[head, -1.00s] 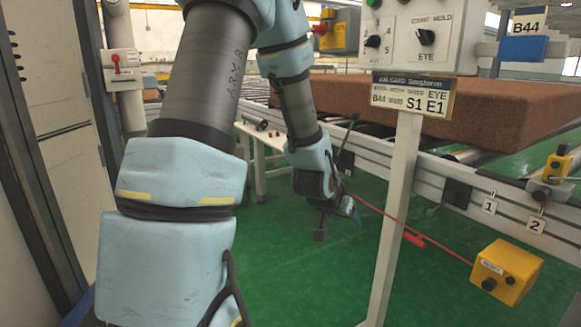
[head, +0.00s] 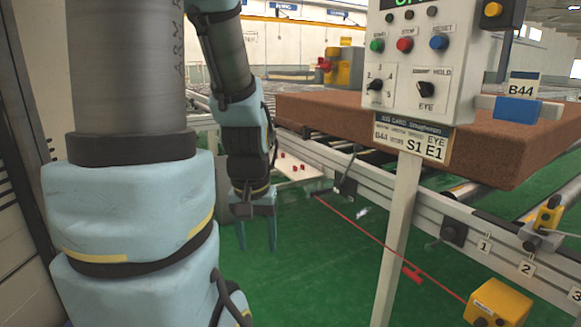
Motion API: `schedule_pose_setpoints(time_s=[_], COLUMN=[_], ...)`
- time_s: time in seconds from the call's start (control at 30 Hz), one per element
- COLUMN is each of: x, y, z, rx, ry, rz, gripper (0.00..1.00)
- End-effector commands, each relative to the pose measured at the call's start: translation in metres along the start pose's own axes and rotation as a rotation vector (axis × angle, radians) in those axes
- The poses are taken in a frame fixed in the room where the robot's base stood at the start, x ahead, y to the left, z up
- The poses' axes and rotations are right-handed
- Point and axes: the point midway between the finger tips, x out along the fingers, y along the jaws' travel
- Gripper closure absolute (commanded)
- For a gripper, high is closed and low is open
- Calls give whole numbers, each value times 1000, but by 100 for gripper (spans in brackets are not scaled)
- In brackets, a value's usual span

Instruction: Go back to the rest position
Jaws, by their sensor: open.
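My gripper (head: 257,246) hangs at the end of my blue-padded arm, left of centre in the head view. Its two fingers point down and stand apart, with green floor behind them. Nothing shows between them. The gripper is left of the control panel post and apart from the conveyor rail. My upper arm fills the left of the view.
A control panel (head: 420,60) on a white post (head: 397,235) stands right of centre. A brown mattress (head: 330,113) lies on the conveyor (head: 400,200). A red cord (head: 365,230) runs toward a yellow box (head: 500,304). Green floor (head: 300,285) below the gripper is clear.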

Motion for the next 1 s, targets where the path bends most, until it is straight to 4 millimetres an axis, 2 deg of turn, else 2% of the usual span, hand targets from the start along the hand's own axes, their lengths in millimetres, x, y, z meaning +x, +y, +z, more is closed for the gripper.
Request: schedule_pose_setpoints(time_s=[0.03, 0.1, 0.3, 0.4, 0.57, 1.0], x=[-34, -56, -113, -132, -144, -143], y=[0, 0, 1, 1, 1, 1], z=[-5, -8, -16, -18, -20, -20], rx=[0, 1, 1, 1, 1, 1], ry=[0, 0, 0, 0, 0, 1], rz=[0, 0, 0, 0, 0, 0], gripper=[37, 37, 37, 37, 37, 37])
